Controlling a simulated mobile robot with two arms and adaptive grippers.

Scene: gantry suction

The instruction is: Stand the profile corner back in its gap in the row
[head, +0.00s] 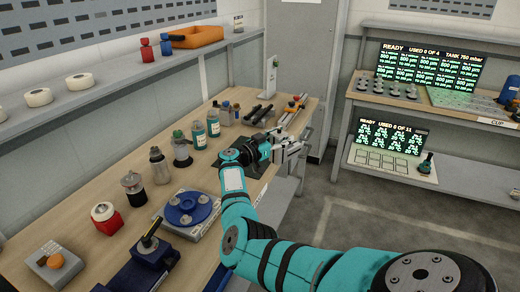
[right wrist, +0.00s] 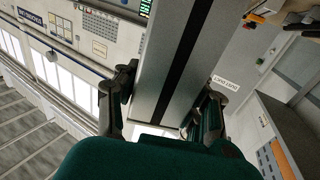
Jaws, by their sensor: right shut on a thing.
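My right gripper (head: 288,148) is over the right edge of the wooden workbench, beyond the dark mat. It is shut on a grey metal piece with a long black slot, which I take to be the profile corner (right wrist: 150,65). In the right wrist view the piece stands between the two dark fingers and runs up out of the picture. In the head view the piece is small and largely merges with the fingers. Dark bars (head: 262,113) lie side by side at the bench's far end; I cannot make out a gap there. My left gripper is not in view.
Bottles, including a green-labelled one (head: 199,134), and a blue round fixture (head: 187,208) stand along the bench (head: 110,257). A white upright stand (head: 271,76) is at its far end. A shelf (head: 120,80) runs above. Open floor lies right of the bench.

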